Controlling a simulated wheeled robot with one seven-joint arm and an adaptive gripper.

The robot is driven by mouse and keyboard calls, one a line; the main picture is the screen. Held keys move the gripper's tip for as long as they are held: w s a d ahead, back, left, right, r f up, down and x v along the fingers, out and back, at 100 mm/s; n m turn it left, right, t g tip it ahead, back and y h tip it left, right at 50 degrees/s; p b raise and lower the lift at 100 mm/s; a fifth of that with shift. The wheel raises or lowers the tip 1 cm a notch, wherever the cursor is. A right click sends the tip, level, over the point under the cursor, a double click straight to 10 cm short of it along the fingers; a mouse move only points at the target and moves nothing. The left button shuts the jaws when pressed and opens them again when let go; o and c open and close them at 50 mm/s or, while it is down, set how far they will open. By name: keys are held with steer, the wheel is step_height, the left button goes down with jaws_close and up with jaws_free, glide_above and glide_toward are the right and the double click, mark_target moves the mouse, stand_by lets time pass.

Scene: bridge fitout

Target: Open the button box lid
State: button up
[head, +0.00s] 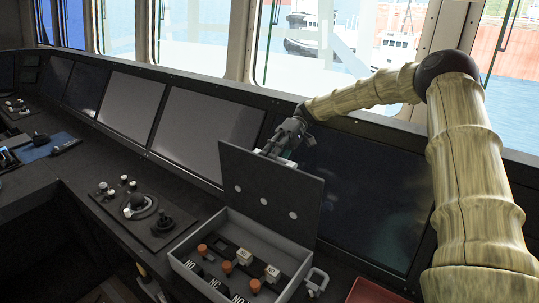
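The button box (206,274) is a grey open-topped box on the console at the lower middle of the head view. Orange and white buttons and white "NC" and "NO" lettering show inside it. Its dark lid (268,202), with several pale round spots, stands raised and steeply tilted at the box's far side. My gripper (277,158) is behind the lid's upper edge, seemingly close to or touching it. The lid hides part of the gripper, and I cannot tell whether its fingers are open or shut.
A grey padlock-like piece (317,281) sits at the box's right side, beside a red-edged item (375,292). A joystick panel (142,208) lies to the left. Dark and grey screens (207,130) line the console's back below the windows. A blue panel (48,148) is at far left.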

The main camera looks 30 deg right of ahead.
steer(key=shift+o, duration=0.6)
steer(key=shift+w+d+f, duration=0.15)
steer(key=shift+d+f, duration=0.2)
step_height(320, 180, up, 11)
steer(key=shift+f, duration=0.2)
steer(key=shift+a, duration=0.15)
